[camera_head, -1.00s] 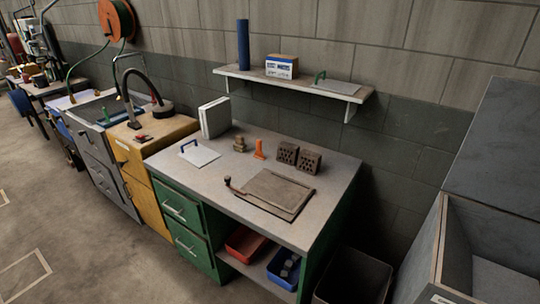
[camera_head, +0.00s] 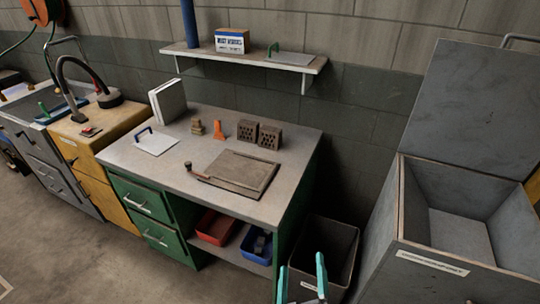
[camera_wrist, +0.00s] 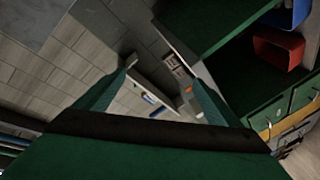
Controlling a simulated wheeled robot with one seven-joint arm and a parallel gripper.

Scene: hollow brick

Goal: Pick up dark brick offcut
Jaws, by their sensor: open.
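Dark grey chunks (camera_head: 260,242) lie in the blue bin (camera_head: 251,256) on the low shelf of the green bench; one may be the dark brick offcut, but they are too small to tell. Two brown hollow bricks, a left one (camera_head: 247,131) and a right one (camera_head: 270,137), stand on the bench top. My gripper (camera_head: 302,272) shows its teal fingers at the bottom of the head view, apart and empty, in front of the black waste bin and right of the blue bin. In the wrist view my gripper (camera_wrist: 160,66) is also open, with nothing between the fingers.
A red bin (camera_head: 215,228) sits beside the blue one. A black waste bin (camera_head: 333,245) and an open grey chest (camera_head: 450,175) stand to the right.

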